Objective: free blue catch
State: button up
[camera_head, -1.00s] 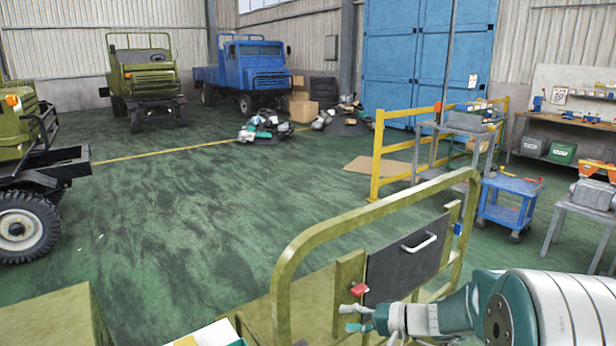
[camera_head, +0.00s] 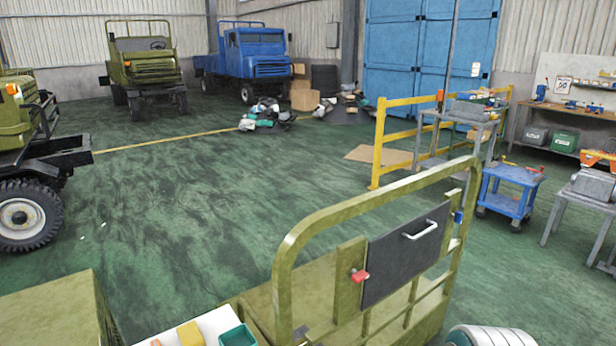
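A dark panel (camera_head: 404,256) with a white handle (camera_head: 420,229) is mounted upright in an olive-green chassis frame (camera_head: 287,270). A small blue catch (camera_head: 458,218) sits at the panel's right side, on the right post. A red catch (camera_head: 360,275) sits at the panel's left edge, on the left post. Both catches are too small to tell whether they are fastened. My gripper is out of view; only a white rounded part of my arm shows at the bottom right edge, below the panel.
A white tray (camera_head: 216,322) with a yellow block (camera_head: 191,333) and a green bin (camera_head: 238,336) is at the bottom. A blue cart (camera_head: 508,198), grey stand (camera_head: 586,193) and yellow railing (camera_head: 378,150) stand beyond the frame on the right. The green floor to the left is open.

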aim_at(457, 217)
jog(key=z, duration=0.45)
jog(key=l+u, duration=0.15)
jog(key=l, duration=0.3)
jog(key=i+l+z, duration=0.1)
jog(key=i+z, duration=0.2)
jog(key=i, duration=1.45)
